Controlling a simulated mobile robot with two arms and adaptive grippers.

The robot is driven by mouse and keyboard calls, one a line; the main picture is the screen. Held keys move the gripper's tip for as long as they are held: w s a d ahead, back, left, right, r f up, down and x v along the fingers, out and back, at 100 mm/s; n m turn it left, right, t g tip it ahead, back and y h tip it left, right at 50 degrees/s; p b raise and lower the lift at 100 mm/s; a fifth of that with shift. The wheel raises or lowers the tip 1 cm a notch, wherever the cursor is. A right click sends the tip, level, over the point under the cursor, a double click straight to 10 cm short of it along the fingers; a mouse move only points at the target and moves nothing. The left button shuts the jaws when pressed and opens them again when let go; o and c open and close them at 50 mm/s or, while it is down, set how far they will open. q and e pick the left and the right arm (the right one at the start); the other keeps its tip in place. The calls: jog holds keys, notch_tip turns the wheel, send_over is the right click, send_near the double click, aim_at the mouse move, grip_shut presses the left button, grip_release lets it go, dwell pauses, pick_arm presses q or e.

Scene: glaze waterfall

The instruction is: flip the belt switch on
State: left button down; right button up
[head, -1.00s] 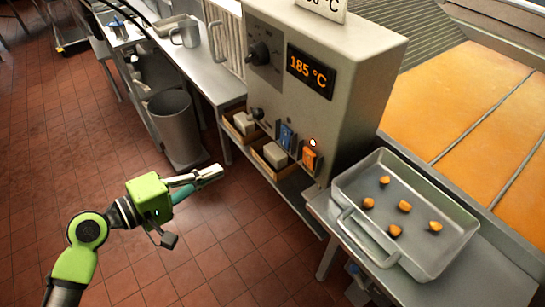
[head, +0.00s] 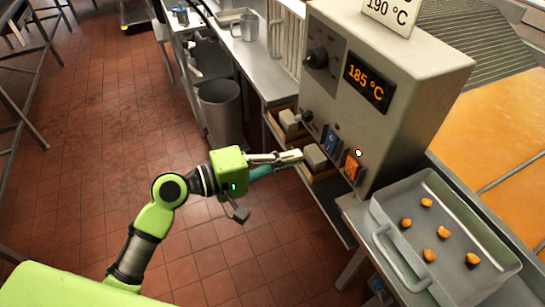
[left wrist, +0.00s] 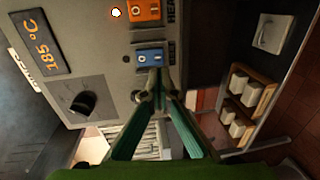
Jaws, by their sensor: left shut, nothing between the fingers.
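The control box (head: 345,110) carries a blue rocker switch (head: 331,140) and an orange rocker switch (head: 352,167) with a lit lamp (head: 358,153) beside it. The blue switch (left wrist: 150,57), with O and I marks, also shows in the left wrist view, beside the orange one (left wrist: 144,12). Which way each is tipped I cannot tell. My left gripper (head: 298,155) is shut and empty, its tips close in front of the panel near the blue switch; contact is not clear. My right gripper is out of view.
A small dark knob (head: 306,115) sits left of the blue switch, and a large dial (head: 316,58) above. Boxes with pale blocks (head: 314,157) stand on the shelf below. A metal tray (head: 447,262) with several orange pieces is at right. The tiled floor (head: 110,150) at left is clear.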

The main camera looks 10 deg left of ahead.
aim_at(327, 149)
pick_arm(q)
jog(key=p+x, duration=0.1)
jog(key=x, duration=0.5)
jog(key=shift+w+d+f, duration=0.1)
jog(key=shift+w+d, duration=0.15)
jog(key=shift+d, duration=0.05)
